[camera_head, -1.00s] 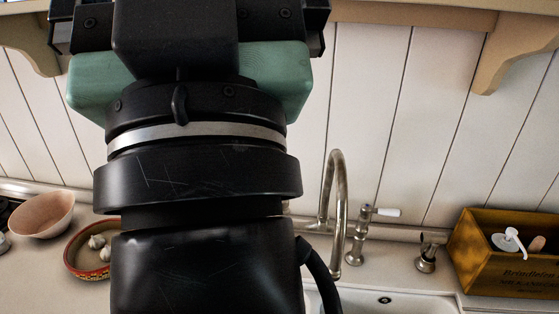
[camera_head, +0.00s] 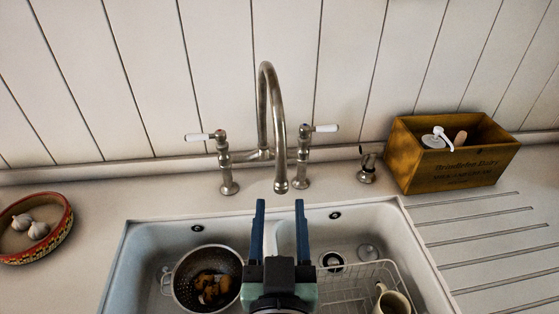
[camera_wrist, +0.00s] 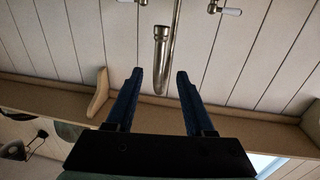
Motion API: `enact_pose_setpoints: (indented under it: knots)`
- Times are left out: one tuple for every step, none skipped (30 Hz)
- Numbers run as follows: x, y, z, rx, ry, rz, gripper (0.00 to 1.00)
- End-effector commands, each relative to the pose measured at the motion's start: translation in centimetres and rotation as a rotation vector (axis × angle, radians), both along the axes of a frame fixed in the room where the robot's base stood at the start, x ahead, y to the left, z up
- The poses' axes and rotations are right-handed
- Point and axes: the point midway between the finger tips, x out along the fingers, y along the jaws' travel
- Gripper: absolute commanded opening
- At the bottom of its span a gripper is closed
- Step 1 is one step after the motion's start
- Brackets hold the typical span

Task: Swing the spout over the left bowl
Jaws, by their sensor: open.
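The metal tap's curved spout (camera_head: 279,130) rises between two white-tipped handles, and its mouth points down near the sink's back rim, in line with the divider (camera_head: 286,238). The left bowl (camera_head: 150,255) of the white sink holds a colander. My gripper (camera_head: 280,203) is open and empty, its blue fingers pointing toward the tap just in front of the spout's mouth. In the wrist view the spout's end (camera_wrist: 161,62) shows between the two fingertips (camera_wrist: 159,73). The picture does not show clearly how far apart they are, and I see no contact.
The colander (camera_head: 205,278) has brown and orange scraps in it. The right bowl holds a wire rack (camera_head: 355,285) and a mug (camera_head: 391,302). Tap handles (camera_head: 205,136) (camera_head: 322,128) flank the spout. A wooden crate (camera_head: 450,168) stands right, a garlic dish (camera_head: 62,232) left.

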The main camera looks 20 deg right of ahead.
Motion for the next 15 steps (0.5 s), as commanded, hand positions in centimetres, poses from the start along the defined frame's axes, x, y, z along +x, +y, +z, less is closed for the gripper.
enact_pose_setpoints:
  knots:
    - [0.0, -0.1, -0.2, 0.002, 0.005, -0.003, 0.53]
    - [0.2, -0.2, -0.2, 0.002, 0.005, -0.003, 0.53]
    - [0.5, -0.3, -0.2, 0.002, 0.005, -0.003, 0.53]
    - [0.7, -0.4, -0.1, 0.002, 0.005, -0.003, 0.53]
    - [1.0, -0.5, -0.1, 0.002, 0.004, -0.003, 0.53]
    - [1.5, -0.8, 0.0, 0.001, 0.003, -0.003, 0.53]
    - [1.9, -0.9, 0.1, 0.002, 0.002, -0.003, 0.53]
    - [2.4, -1.2, 0.1, 0.002, 0.002, -0.003, 0.53]
    - [3.1, -1.4, 0.1, 0.002, 0.002, -0.003, 0.53]
    - [3.6, -1.6, 0.1, 0.002, 0.002, -0.002, 0.53]
    - [4.1, -1.9, 0.1, 0.001, 0.003, -0.002, 0.53]
    - [4.8, -2.2, 0.2, 0.001, 0.003, -0.003, 0.53]
    - [5.3, -2.4, 0.2, 0.0, 0.003, -0.003, 0.53]
    - [5.9, -2.7, 0.1, 0.001, 0.004, -0.003, 0.53]
    - [6.6, -3.0, 0.1, 0.001, 0.004, -0.003, 0.53]
